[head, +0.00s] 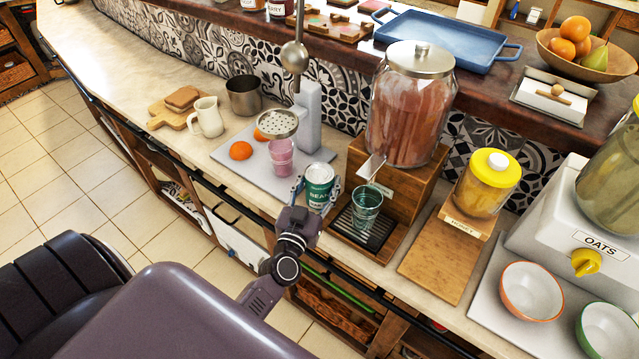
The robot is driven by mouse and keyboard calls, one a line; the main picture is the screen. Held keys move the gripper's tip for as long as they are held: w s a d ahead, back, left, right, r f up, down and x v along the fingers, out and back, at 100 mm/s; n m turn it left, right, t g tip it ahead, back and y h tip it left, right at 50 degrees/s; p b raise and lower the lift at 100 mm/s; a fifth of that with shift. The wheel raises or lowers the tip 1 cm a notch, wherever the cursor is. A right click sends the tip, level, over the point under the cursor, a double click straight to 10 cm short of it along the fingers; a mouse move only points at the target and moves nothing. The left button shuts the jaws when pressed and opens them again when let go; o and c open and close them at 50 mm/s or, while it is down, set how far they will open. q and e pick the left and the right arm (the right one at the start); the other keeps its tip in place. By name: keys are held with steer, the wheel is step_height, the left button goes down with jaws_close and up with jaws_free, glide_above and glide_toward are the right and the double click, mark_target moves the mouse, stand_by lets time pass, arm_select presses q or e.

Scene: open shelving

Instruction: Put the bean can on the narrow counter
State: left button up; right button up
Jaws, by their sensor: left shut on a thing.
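The bean can (319,186) is green with a white lid and a "BEAN" label. My left gripper (317,190) is shut on it, with fingers on both sides. The can is upright, at the front edge of the lower pale counter (268,203), left of the drink dispenser's stand. I cannot tell whether it touches the counter. A narrow dark wooden raised counter (342,52) runs behind, above a patterned tile wall. I cannot tell which counter the task names. My right gripper is not in view.
A drink dispenser (409,115) and glass (367,207) stand right of the can. A grey board (231,153) holds oranges, a pink cup and a press. A white jug (207,117) and bread board are at left. The raised counter carries a blue tray (442,41) and fruit bowl.

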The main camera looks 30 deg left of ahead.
arm_select(q)
steer(key=shift+s, duration=0.1)
steer(key=o, duration=1.6)
